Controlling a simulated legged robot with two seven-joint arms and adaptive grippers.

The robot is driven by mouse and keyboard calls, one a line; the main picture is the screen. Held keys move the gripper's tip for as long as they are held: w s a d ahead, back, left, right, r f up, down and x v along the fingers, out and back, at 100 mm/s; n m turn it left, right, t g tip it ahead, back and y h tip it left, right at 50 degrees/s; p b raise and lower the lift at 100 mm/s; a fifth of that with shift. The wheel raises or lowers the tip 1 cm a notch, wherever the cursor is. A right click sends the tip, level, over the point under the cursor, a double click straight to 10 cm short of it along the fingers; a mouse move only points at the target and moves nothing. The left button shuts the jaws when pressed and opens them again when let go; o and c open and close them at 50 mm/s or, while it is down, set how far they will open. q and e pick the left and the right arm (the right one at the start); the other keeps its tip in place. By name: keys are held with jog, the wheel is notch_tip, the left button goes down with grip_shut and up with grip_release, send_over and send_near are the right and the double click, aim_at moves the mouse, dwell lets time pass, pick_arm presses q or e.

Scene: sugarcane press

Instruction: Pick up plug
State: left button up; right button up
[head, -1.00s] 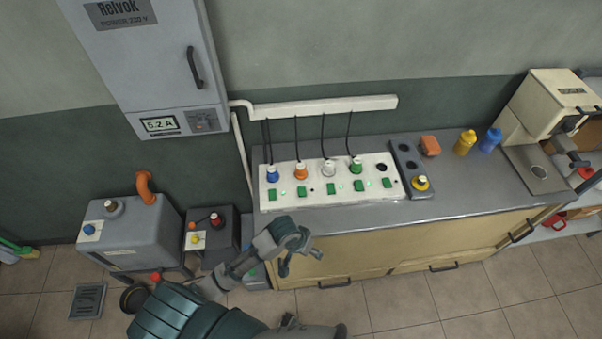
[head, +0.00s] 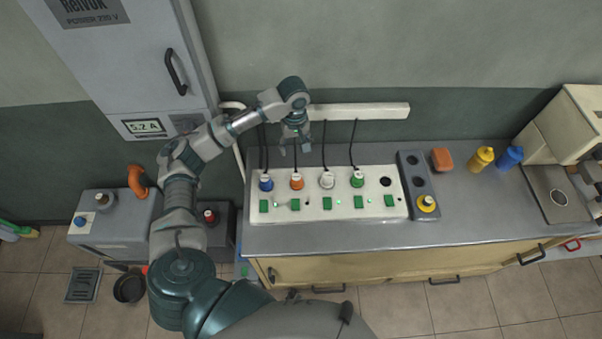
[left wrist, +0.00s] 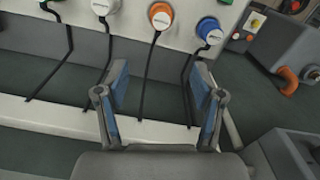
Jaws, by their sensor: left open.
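Several plugs with dark cords stand in a white socket panel (head: 330,212): blue (head: 265,183), orange (head: 297,181), white (head: 326,180) and green (head: 357,179). A yellow plug (head: 427,203) sits in a dark holder (head: 408,160) to the right. My left gripper (head: 295,149) is open and empty, pointing down behind the orange plug near the wall. In the left wrist view its open fingers (left wrist: 158,72) have cords between and beyond them, with the orange plug (left wrist: 160,15) and blue plug (left wrist: 209,29) ahead, apart from the fingers. My right gripper is out of view.
A white cable duct (head: 360,111) runs along the wall behind the panel. A grey power cabinet (head: 130,60) stands left. An orange block (head: 442,159), a yellow bottle (head: 481,158) and a blue bottle (head: 510,158) are on the right. The counter front is clear.

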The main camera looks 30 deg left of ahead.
pick_arm(q)
jog(key=f, duration=0.2)
send_over(296, 176)
jog(key=d, duration=0.1)
jog(key=f, duration=0.6)
jog(key=shift+w, duration=0.2)
notch_tip(296, 176, down, 3)
jog(key=shift+r, duration=0.1)
jog(key=shift+f, duration=0.3)
jog(key=shift+s+a+f, duration=0.1)
jog(key=shift+a+f, duration=0.1)
jog(key=shift+f, duration=0.1)
jog(key=f, duration=0.4)
jog(key=shift+s+a+f, duration=0.1)
jog(key=shift+a+f, duration=0.25)
jog(key=shift+a, duration=0.05)
jog(key=shift+d+f, duration=0.1)
jog(key=shift+f, duration=0.05)
jog(key=shift+d, duration=0.1)
jog(key=shift+c, duration=1.2)
jog(key=c, duration=1)
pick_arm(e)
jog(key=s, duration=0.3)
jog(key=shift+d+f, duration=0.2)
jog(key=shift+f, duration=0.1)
